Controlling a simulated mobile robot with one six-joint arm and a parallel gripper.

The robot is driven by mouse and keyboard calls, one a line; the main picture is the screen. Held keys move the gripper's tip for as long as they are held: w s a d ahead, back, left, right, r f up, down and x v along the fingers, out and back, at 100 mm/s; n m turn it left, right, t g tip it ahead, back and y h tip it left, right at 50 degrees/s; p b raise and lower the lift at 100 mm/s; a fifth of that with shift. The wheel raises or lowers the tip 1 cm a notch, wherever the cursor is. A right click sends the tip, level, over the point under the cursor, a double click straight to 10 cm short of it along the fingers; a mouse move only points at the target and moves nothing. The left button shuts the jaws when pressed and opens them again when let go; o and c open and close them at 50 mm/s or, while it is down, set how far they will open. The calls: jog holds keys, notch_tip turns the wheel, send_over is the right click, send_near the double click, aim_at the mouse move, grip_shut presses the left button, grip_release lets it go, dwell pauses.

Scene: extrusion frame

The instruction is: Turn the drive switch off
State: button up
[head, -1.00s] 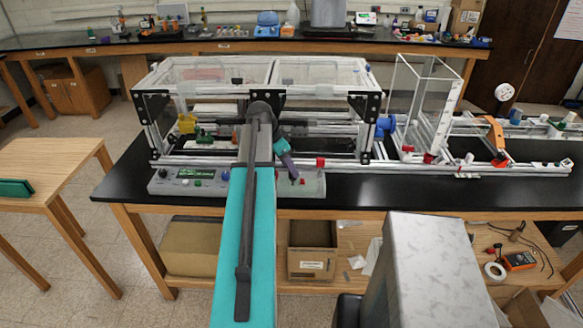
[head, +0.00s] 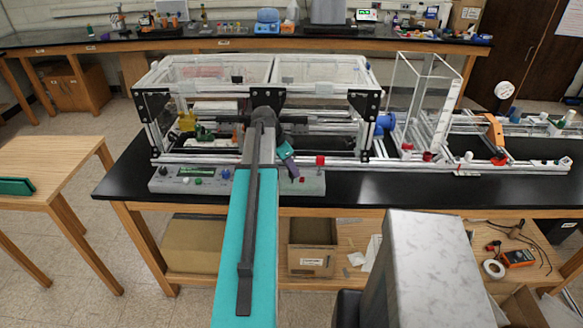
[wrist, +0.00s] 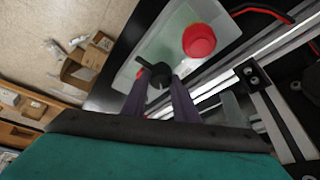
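The drive switch looks to be a black rotary knob with a bar-shaped handle (wrist: 155,75), on a pale control box (wrist: 177,22) in the wrist view. My gripper (wrist: 158,86) has two dark purple fingers, one on each side of the knob, with the tips close to it. The fingers stand apart and I see no clear contact. In the head view my gripper (head: 291,170) reaches down over the right part of the control box (head: 312,187). The knob is hidden there behind the fingers.
A large red button (wrist: 199,40) sits on the box close to the knob; it also shows in the head view (head: 320,160). The extrusion frame (head: 220,164) stands just behind the box. Open black bench top (head: 420,190) lies to the right.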

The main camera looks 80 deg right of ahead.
jog(key=shift+w, duration=0.1)
jog(key=shift+a+f+n, duration=0.15)
jog(key=shift+n, duration=0.15)
jog(key=shift+b, duration=0.4)
jog(key=shift+a+f+n+t+h+b, duration=0.15)
jog(key=shift+n+t+h+b, duration=0.25)
jog(key=shift+n, duration=0.6)
jog(key=n, duration=0.2)
jog(key=n+t+b, duration=0.1)
jog(key=n, duration=0.1)
jog(key=n+t+b, duration=0.1)
jog(key=shift+s+a+n+h, duration=0.1)
jog(key=shift+s+n+h, duration=0.25)
jog(key=shift+n+h, duration=0.05)
jog(key=n, duration=0.1)
jog(key=n+t, duration=0.1)
jog(key=n, duration=0.1)
jog(key=n+b, duration=0.1)
jog(key=shift+s+n+t, duration=0.25)
jog(key=shift+n+t, duration=0.05)
jog(key=shift+s+d+n+t+y+b, duration=0.1)
jog(key=shift+n+t+y+b, duration=0.25)
jog(key=shift+n, duration=0.9)
jog(key=shift+s+d+n+t+y+b, duration=0.1)
jog(key=shift+n+t+b, duration=0.3)
jog(key=shift+n, duration=0.85)
